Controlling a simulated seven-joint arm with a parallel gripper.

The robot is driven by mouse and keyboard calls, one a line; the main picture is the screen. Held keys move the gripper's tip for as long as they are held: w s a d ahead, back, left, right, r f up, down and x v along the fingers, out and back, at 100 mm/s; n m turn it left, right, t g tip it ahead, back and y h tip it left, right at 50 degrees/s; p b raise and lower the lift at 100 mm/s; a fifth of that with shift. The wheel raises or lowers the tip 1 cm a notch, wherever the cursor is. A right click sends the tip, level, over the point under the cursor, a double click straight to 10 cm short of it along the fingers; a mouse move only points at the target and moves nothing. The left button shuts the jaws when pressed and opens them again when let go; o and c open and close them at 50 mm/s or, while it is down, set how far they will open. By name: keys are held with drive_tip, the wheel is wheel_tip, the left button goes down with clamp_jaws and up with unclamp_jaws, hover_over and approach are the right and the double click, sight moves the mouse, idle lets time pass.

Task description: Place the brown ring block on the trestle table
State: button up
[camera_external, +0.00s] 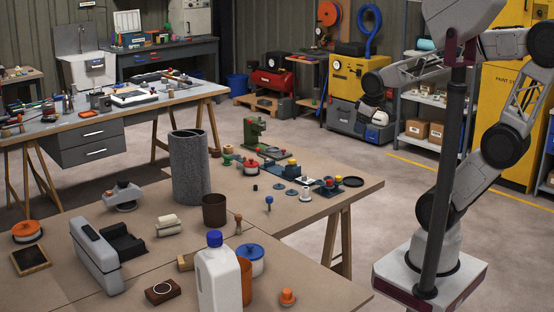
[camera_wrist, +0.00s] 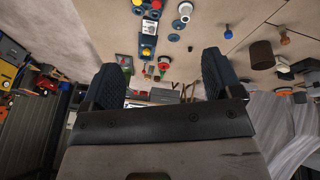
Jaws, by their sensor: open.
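The brown ring block (camera_external: 163,291), a small dark brown block with a pale ring on top, lies at the front of the brown-topped table (camera_external: 325,268), left of a white bottle. This table has wooden trestle legs at its right end. The table's top also shows in the wrist view (camera_wrist: 222,12), where I cannot make out the ring block. My gripper (camera_wrist: 160,62) is open, with nothing between its two dark fingers. It is well away from the block, on the right side of the room in the external view.
A white bottle (camera_external: 218,275) with a blue cap stands close to the block. A grey cylinder (camera_external: 190,168), a brown cup (camera_external: 214,210) and a grey machine (camera_external: 96,257) also stand on the table. Another trestle-legged table (camera_external: 115,112) with drawers stands behind.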

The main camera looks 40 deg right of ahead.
drive_tip(key=s+d+m+g, duration=0.1)
drive_tip(key=s+d+m, duration=0.1)
drive_tip(key=s+m, duration=0.2)
drive_tip(key=s, duration=0.2)
drive_tip(key=shift+s+f, duration=0.15)
drive_tip(key=shift+s, duration=0.2)
